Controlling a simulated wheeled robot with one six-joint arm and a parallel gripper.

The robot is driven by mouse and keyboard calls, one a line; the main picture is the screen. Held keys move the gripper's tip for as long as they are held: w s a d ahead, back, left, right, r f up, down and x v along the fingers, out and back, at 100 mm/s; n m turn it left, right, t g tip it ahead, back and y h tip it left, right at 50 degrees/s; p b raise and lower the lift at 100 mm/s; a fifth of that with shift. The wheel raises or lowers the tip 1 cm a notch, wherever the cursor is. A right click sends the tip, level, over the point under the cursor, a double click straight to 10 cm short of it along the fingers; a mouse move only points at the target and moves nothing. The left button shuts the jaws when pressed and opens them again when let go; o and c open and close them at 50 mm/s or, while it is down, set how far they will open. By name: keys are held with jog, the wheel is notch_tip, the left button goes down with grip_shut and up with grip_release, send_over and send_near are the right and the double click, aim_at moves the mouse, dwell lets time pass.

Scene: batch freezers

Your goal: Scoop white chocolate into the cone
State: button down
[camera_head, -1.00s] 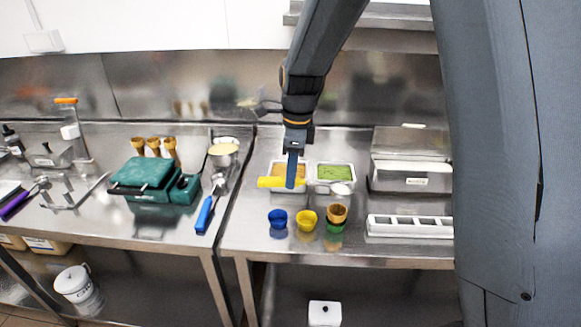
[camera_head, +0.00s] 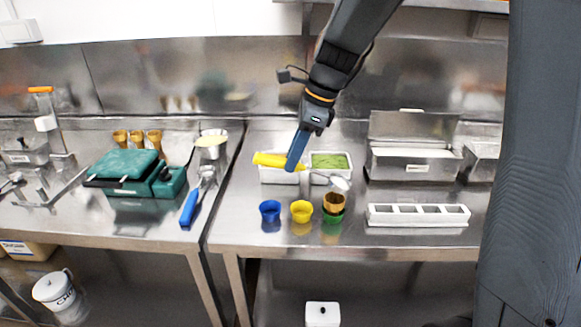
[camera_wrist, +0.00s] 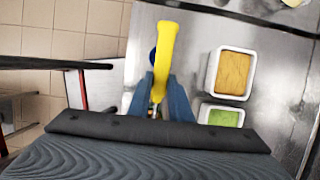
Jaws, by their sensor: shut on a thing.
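My gripper (camera_head: 297,162) is shut on the yellow handle (camera_head: 270,160) of a scoop and holds it in the air in front of two white tubs. The scoop's pale round head (camera_head: 340,184) is at the right, just above and slightly right of the cone (camera_head: 335,202). I cannot tell whether they touch or what the head holds. The brown cone stands upright in a green cup (camera_head: 332,216). In the wrist view the yellow handle (camera_wrist: 166,55) lies between my fingers; the scoop head is hidden. I cannot tell for sure which container holds white chocolate.
The tubs hold orange stuff (camera_wrist: 234,72) and green stuff (camera_head: 330,161). A blue cup (camera_head: 270,210) and yellow cup (camera_head: 301,211) stand left of the cone. A white slotted holder (camera_head: 418,215) and steel bin (camera_head: 412,165) are right. A blue-handled scoop (camera_head: 189,208) lies left.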

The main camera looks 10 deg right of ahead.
jog(key=shift+d+r+y+b, duration=0.5)
jog(key=shift+r+y+b, duration=0.1)
jog(key=shift+b, duration=0.8)
jog(key=d+r+y, duration=0.2)
jog(key=d+y, duration=0.1)
jog(key=s+d+r+t+y, duration=0.1)
jog(key=shift+d+r, duration=0.15)
jog(key=shift+d, duration=0.05)
jog(key=shift+s+d+r+t+y, duration=0.15)
jog(key=shift+d+r+y, duration=0.05)
jog(key=shift+d+y, duration=0.6)
jog(key=shift+s+d+r+t+y, duration=0.2)
jog(key=shift+d+y, duration=0.6)
jog(key=shift+s+d+r+t+y, duration=0.15)
jog(key=shift+d+r+y, duration=0.05)
jog(key=shift+d+y, duration=0.6)
